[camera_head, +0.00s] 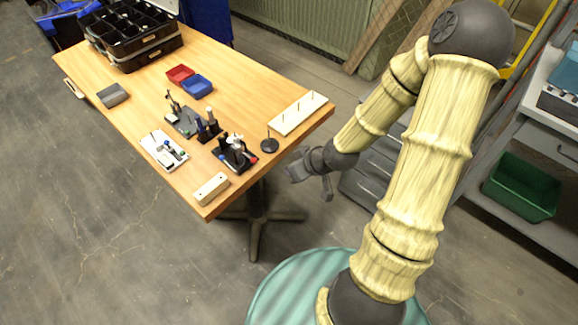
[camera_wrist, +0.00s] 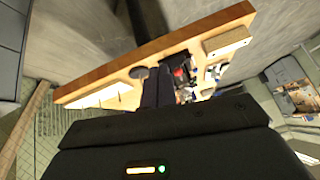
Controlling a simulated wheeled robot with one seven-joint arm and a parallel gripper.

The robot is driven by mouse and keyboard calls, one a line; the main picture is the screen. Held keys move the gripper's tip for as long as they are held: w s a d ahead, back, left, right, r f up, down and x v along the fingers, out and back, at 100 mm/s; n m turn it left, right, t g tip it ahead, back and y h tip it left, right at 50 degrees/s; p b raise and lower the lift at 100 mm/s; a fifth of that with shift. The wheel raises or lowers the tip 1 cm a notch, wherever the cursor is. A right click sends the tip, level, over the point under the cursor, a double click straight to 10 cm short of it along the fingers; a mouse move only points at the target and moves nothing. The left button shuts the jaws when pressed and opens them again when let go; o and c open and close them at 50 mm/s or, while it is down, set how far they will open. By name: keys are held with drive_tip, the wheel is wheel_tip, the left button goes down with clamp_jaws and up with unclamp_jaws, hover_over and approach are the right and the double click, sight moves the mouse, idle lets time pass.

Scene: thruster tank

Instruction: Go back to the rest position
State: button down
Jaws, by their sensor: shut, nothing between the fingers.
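My gripper (camera_head: 312,178) is dark grey, shut and empty. It hangs in the air beyond the right edge of the wooden table (camera_head: 240,60), apart from it, on my bent cream-coloured arm. In the wrist view my gripper (camera_wrist: 157,88) shows as dark fingers in front of the table edge (camera_wrist: 150,50). Nothing is held between the fingers.
The table bears a black organiser (camera_head: 130,35), a red bin (camera_head: 180,74), a blue bin (camera_head: 197,85), several small fixtures, a pegged white board (camera_head: 298,113) and a wooden block (camera_head: 211,189). Grey drawers (camera_head: 370,170) stand behind my arm. A green crate (camera_head: 522,187) sits on the right shelf.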

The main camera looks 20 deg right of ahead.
idle(0.4)
drive_tip(key=s+r+m+g+h+p, duration=0.1)
drive_tip(key=s+r, duration=0.3)
drive_tip(key=r, duration=0.4)
drive_tip(key=s+d+r+m+g+h+p, duration=0.1)
drive_tip(key=s+r+m+g+h+p, duration=0.1)
drive_tip(key=r, duration=0.7)
drive_tip(key=s+m+h+p, duration=0.1)
drive_tip(key=s+p, duration=0.1)
drive_tip(key=s, duration=0.1)
drive_tip(key=shift+m+p, duration=0.35)
drive_tip(key=shift+m, duration=0.05)
drive_tip(key=shift+s+d, duration=0.1)
